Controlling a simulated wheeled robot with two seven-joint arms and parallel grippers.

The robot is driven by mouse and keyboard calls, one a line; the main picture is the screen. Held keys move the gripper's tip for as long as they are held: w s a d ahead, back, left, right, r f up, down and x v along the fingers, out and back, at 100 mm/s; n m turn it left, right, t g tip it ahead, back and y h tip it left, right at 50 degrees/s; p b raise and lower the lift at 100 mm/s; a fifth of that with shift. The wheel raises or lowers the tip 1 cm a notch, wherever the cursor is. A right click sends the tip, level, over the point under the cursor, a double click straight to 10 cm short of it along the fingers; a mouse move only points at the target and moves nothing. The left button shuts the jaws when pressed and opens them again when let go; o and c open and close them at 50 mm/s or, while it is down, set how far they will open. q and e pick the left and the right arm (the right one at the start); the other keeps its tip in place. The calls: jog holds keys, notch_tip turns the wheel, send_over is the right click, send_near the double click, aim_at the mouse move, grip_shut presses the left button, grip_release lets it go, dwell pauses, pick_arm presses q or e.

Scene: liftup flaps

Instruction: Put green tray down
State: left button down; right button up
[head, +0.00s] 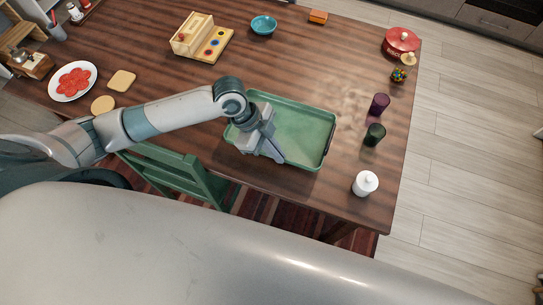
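The green tray (303,136) is an empty rectangular tray with raised rims and a dark handle at its right end. It appears level, over the front right part of the wooden table (335,185); I cannot tell whether it touches the tabletop. The wrist hides part of the tray's left side. My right gripper is not in view.
A purple cup (379,104), a dark green cup (374,135) and a white jar (365,183) stand right of the tray. A teal bowl (263,26) and a wooden toy box (202,39) are farther back. A green chair (178,172) stands at the near edge.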

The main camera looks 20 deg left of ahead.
pick_arm(q)
jog(key=shift+s+a+f, duration=0.25)
jog(key=shift+a+f, duration=0.2)
jog(key=shift+a, duration=0.25)
jog(key=shift+f+p, duration=0.8)
jog(key=shift+f, duration=1.2)
jog(key=shift+f, duration=0.1)
jog(key=c, duration=2)
grip_release()
